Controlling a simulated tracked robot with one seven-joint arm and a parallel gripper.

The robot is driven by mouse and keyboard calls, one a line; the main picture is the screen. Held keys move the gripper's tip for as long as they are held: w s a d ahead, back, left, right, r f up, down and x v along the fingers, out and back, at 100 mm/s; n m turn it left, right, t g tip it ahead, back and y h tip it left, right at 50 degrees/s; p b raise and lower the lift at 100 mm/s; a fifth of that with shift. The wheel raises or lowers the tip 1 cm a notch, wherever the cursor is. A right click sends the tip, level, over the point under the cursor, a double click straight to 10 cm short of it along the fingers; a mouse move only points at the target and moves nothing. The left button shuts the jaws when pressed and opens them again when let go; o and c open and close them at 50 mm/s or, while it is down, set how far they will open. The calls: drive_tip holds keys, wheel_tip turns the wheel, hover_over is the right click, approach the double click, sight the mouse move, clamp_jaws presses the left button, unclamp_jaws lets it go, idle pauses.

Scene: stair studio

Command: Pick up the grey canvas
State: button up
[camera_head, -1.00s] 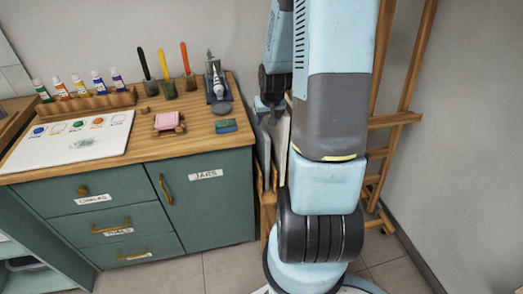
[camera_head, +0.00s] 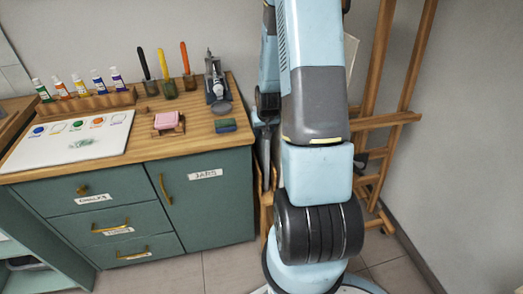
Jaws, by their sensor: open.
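A narrow grey panel (camera_head: 264,150), which looks like the grey canvas, stands on edge in a wooden rack between the cabinet and my arm. Only a thin strip of it shows; my arm hides the rest. My gripper (camera_head: 262,122) is at the top of this strip, mostly hidden behind my arm. It is open, and I see nothing held in it. I cannot tell whether it touches the panel.
A wooden easel (camera_head: 411,70) stands at the right, with a pale panel (camera_head: 351,62) partly hidden behind my arm. The green cabinet (camera_head: 205,212) at the left carries paint tubes, brushes in jars, a pink block (camera_head: 167,120) and a palette board (camera_head: 85,152). Bare floor shows in front.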

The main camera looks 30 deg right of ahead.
drive_tip(key=shift+x, duration=1.25)
drive_tip(key=shift+c, duration=0.4)
clamp_jaws()
